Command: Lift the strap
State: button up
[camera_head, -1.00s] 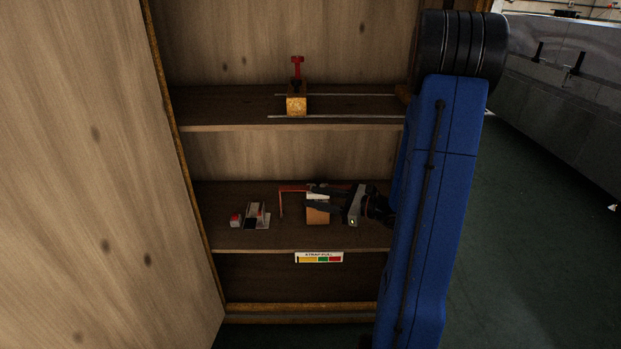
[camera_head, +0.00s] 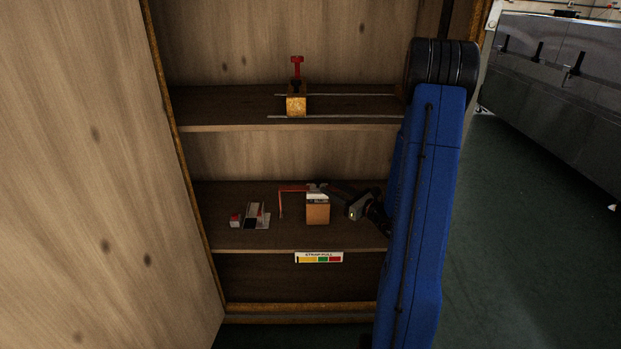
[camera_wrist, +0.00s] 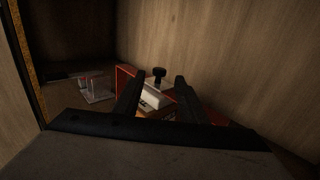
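A thin red strip (camera_head: 295,189), which may be the strap, runs level above the middle shelf and bends down at its left end. Its right part goes behind or under my gripper (camera_head: 326,188). A brown block (camera_head: 318,214) with a white piece (camera_head: 317,197) on top stands just below the fingertips. In the wrist view, my gripper (camera_wrist: 157,80) has its two black fingers apart. The white piece (camera_wrist: 155,95) and a black knob (camera_wrist: 159,74) show between them. Red parts (camera_wrist: 125,72) show on both sides. I cannot tell whether the fingers touch anything.
A small red-and-white item and a clear-and-black stand (camera_head: 256,215) sit left on the same shelf (camera_head: 240,240). The cabinet's wooden panel (camera_head: 90,180) fills the left.

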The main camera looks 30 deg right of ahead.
jog(key=x, duration=1.1)
jog(key=shift+w+a, duration=0.15)
jog(key=shift+w, duration=0.1)
jog(key=shift+c, duration=0.7)
grip_shut()
jog(key=shift+r, duration=0.15)
